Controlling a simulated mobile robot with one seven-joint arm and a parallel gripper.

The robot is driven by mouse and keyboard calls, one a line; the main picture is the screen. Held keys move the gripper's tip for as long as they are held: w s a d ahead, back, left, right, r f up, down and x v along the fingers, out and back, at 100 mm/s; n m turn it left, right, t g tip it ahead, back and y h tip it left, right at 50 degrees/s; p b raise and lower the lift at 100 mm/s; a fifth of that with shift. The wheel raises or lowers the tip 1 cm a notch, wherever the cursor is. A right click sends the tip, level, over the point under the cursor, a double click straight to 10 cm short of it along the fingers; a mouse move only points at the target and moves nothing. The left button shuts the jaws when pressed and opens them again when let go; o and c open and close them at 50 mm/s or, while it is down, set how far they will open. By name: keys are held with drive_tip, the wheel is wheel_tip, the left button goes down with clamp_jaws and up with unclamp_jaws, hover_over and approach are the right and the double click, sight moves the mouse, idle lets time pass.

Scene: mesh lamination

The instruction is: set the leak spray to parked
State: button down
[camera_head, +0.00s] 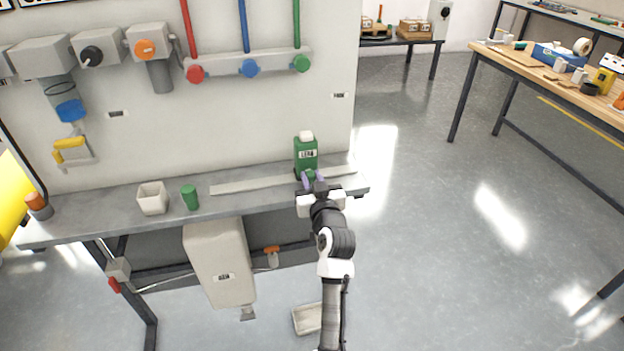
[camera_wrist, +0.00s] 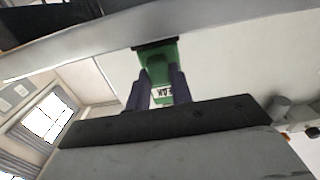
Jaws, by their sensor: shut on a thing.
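The leak spray (camera_head: 306,154) is a green bottle with a white cap and a white label, upright at the right end of the grey wall shelf. My gripper (camera_head: 312,178) reaches it from the front, low on its body, and is shut on it. In the wrist view the leak spray (camera_wrist: 158,60) shows upside down, with its label partly between the two dark purple fingers of my gripper (camera_wrist: 160,88). Whether its base touches the shelf is hard to tell.
The grey shelf (camera_head: 105,214) carries a white square cup (camera_head: 152,198), a green cylinder (camera_head: 190,197), an orange-topped piece (camera_head: 39,206) and a flat light strip (camera_head: 245,185). Valves and red, blue and green pipes (camera_head: 297,25) are on the panel above. Open floor lies to the right.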

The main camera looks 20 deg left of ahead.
drive_tip(key=w+d+b, duration=0.2)
drive_tip(key=d, duration=0.1)
drive_tip(key=w+d+b, duration=0.2)
drive_tip(key=d+b, duration=0.1)
drive_tip(key=w+d+b, duration=0.2)
drive_tip(key=d, duration=0.1)
drive_tip(key=shift+w+d+f, duration=0.1)
drive_tip(key=shift+w+d, duration=0.1)
drive_tip(key=shift+d, duration=0.05)
drive_tip(key=shift+w+d+r, duration=0.1)
drive_tip(key=shift+d+r, duration=0.1)
drive_tip(key=c, duration=1.2)
unclamp_jaws()
drive_tip(key=shift+w+d, duration=0.1)
drive_tip(key=shift+c, duration=0.2)
drive_tip(key=shift+s+f, duration=0.1)
drive_tip(key=shift+s, duration=0.15)
drive_tip(key=b+v, duration=0.3)
drive_tip(key=v, duration=1)
drive_tip(key=shift+d, duration=0.2)
